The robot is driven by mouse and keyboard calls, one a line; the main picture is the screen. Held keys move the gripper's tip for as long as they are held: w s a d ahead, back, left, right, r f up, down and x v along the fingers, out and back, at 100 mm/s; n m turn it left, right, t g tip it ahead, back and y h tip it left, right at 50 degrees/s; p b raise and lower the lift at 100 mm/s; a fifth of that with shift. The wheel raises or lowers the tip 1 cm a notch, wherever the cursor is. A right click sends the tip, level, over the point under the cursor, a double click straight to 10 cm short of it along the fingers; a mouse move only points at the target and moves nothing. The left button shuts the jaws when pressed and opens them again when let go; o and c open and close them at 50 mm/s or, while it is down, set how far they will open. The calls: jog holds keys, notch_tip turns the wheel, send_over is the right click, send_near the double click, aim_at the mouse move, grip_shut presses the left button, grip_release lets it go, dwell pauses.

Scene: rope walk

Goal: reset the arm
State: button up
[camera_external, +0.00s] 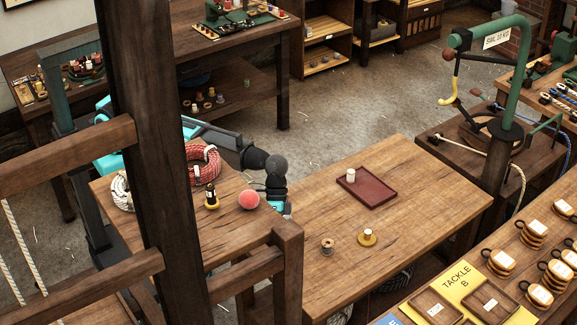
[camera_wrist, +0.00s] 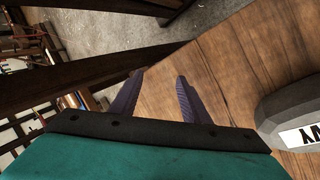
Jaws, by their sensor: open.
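My gripper (camera_external: 283,208) hangs at the end of my teal and dark arm in the external view. It is over the gap between the left bench and the wooden table, just right of a pink ball (camera_external: 249,199). Its fingertips are too small to make out there. In the wrist view my gripper (camera_wrist: 160,78) shows two dark, ribbed fingers spread apart with nothing between them. Wooden planks lie beyond and to the right of the fingers. Part of my arm is hidden behind a thick post.
The thick post (camera_external: 150,150) and a rail stand in front of the left bench. A red rope coil (camera_external: 204,165) and a dark bottle (camera_external: 211,197) are near the ball. The table holds a red tray (camera_external: 378,192), a spool (camera_external: 327,247) and a brass piece (camera_external: 367,238).

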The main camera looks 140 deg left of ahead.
jog(key=s+d+f+n+h, duration=0.15)
jog(key=d+f, duration=0.25)
jog(key=d, duration=0.8)
jog(key=s+d+f+m+g+p, duration=0.1)
jog(key=s+d+f+g, duration=0.15)
jog(key=s+f, duration=0.35)
jog(key=s+d+f+m+g, duration=0.1)
jog(key=s+d+f, duration=0.2)
jog(key=s+f, duration=0.3)
jog(key=s+d+f+m+g+y+p, duration=0.1)
jog(key=s+f+m+g, duration=0.1)
jog(key=s+f, duration=0.4)
jog(key=s+d+f+m+g+y+p, duration=0.1)
jog(key=s+f, duration=0.5)
jog(key=s, duration=1)
jog(key=s+d+f+m+g+y+p, duration=0.1)
jog(key=s+f+m+g, duration=0.4)
jog(key=s, duration=0.6)
jog(key=shift+s+f+m+y+p, duration=0.25)
jog(key=shift+f+m+y+p, duration=0.25)
jog(key=shift+y+p, duration=0.6)
